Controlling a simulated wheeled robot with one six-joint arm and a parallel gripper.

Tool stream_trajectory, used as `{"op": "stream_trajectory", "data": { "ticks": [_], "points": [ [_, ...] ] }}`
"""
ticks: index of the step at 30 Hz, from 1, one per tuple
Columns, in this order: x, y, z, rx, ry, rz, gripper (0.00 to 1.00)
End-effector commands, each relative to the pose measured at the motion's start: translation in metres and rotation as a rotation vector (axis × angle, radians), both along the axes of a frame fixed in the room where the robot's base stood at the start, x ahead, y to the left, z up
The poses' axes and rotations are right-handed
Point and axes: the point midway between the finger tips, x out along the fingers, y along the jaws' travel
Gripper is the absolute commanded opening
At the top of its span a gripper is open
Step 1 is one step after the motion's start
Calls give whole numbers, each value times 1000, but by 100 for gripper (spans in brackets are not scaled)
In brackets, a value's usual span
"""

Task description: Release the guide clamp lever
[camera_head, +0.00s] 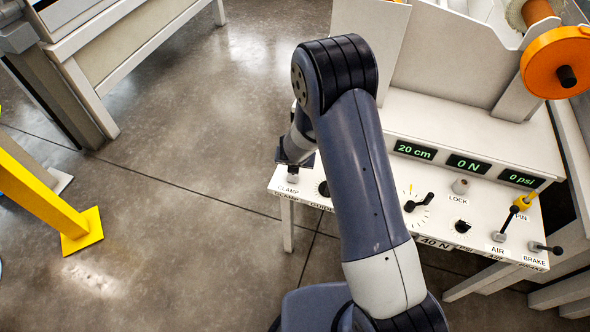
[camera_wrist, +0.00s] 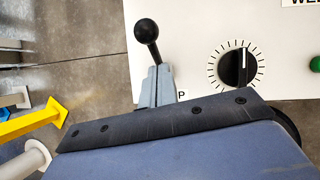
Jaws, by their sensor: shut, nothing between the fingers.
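The guide clamp lever (camera_wrist: 147,31) shows in the wrist view as a black ball knob on a thin dark rod, leaning up and slightly left at the panel's left edge. My gripper (camera_wrist: 158,70) shows there as two narrow grey fingers close together, with nothing between them. They overlap the lower end of the lever's rod; I cannot tell if they touch it. In the head view my gripper (camera_head: 295,159) is over the panel's left end, just above the CLAMP label. A pale lever base (camera_head: 293,178) shows below it, but the lever itself is hidden by my arm.
The white control panel (camera_head: 476,238) carries a guide dial (camera_wrist: 234,68), a tension knob (camera_head: 410,206), a LOCK button (camera_head: 460,186), an air lever (camera_head: 505,224) and a brake lever (camera_head: 546,248). Displays read 20 cm, 0 N and 0 psi. Open floor lies left of the panel.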

Motion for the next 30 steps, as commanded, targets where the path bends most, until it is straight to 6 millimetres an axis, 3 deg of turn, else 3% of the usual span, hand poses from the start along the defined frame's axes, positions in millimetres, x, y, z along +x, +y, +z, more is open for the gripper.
{"op": "stream_trajectory", "data": {
  "ticks": [2,6,13,18,30],
  "points": [
    [-8,7,12,0,1,4,0],
    [-16,4,51,3,0,-1,0],
    [-29,2,89,1,3,-1,0],
    [-34,1,101,0,5,1,0],
    [-35,1,102,1,6,1,0]
  ]
}}
